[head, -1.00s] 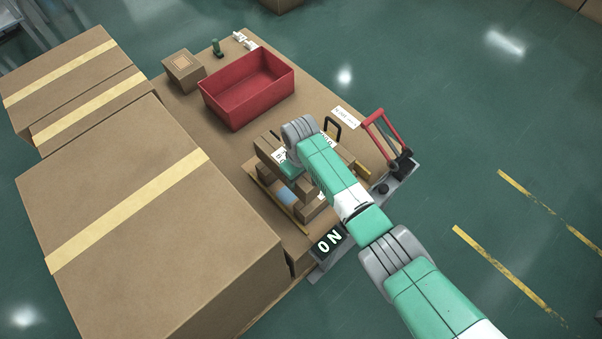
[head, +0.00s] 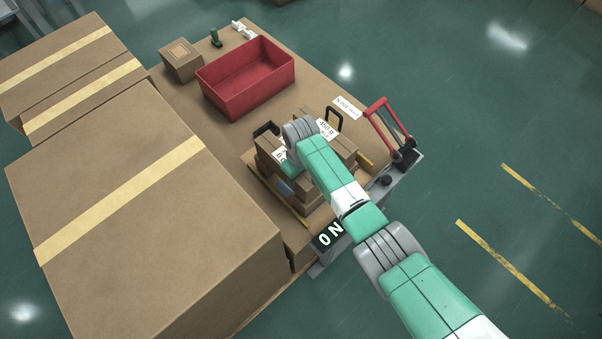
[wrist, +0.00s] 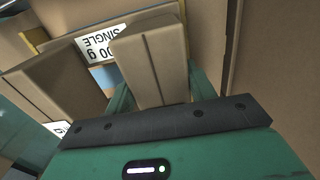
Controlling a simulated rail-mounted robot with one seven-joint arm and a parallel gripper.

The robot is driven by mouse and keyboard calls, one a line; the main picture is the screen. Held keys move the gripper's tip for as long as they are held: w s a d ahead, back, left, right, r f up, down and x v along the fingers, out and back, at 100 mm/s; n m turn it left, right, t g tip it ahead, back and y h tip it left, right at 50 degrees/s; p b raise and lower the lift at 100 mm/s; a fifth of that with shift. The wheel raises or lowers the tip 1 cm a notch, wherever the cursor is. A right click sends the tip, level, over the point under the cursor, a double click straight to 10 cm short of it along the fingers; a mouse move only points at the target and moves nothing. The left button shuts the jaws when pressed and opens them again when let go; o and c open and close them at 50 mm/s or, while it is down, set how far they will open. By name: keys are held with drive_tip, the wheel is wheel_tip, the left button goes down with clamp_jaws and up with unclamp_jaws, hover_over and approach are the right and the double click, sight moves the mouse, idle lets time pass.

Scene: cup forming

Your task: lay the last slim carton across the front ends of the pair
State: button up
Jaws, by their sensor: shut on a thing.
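In the wrist view a slim brown carton (wrist: 151,62) sits between the green fingers of my gripper (wrist: 158,88), which is shut on it. Another brown carton (wrist: 50,84) lies to its left, apart from it in the picture. A white label reading 500 g SINGLE (wrist: 98,44) and a blue patch (wrist: 106,77) show behind the held carton. In the head view brown cartons (head: 310,196) are grouped below my arm, near the table's front edge. My wrist hides the gripper's fingers and much of the group there, so I cannot tell whether the held carton touches the others.
A red bin (head: 246,101) stands farther back on the table (head: 212,125), with a small box (head: 181,61) beside it. A red-handled frame (head: 385,128) stands right of the cartons. Large taped boxes (head: 150,215) crowd the left side. Black handles (head: 334,114) rise by the cartons.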

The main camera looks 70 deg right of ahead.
drive_tip(key=shift+f, duration=0.2)
drive_tip(key=o, duration=1.3)
drive_tip(key=shift+c, duration=0.2)
drive_tip(key=shift+r, duration=0.15)
wheel_tip(320, 180, up, 8)
drive_tip(key=p, duration=0.3)
drive_tip(key=shift+f+p, duration=0.2)
drive_tip(key=shift+p, duration=0.15)
